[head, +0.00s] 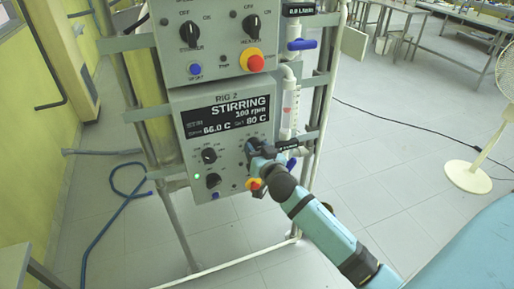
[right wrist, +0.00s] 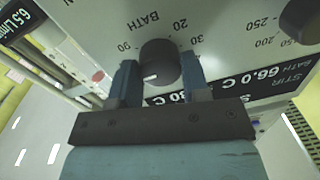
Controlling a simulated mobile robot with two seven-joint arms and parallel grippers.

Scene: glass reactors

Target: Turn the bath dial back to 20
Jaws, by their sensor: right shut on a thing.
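The bath dial (right wrist: 160,62) is a round dark knob on the grey panel, with BATH and scale numbers such as 20 and 90 around it, seen upside down in the right wrist view. Its white mark points toward the lower left there, away from the 20. My right gripper (right wrist: 160,78) is shut on the dial, one finger on each side. In the head view my right gripper (head: 256,150) covers the dial. The display (head: 228,116) on the RIG 2 box reads STIRRING, 100 rpm, 66.0 C and a set value of 80 C. My left gripper is not in view.
Two more black knobs (head: 209,155) and (head: 213,180) sit left of my gripper. A red-and-yellow button (head: 254,184) is just below it. A glass flow tube (head: 289,105) with blue valves stands right of the panel. A white fan (head: 468,172) stands far right; the floor between is open.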

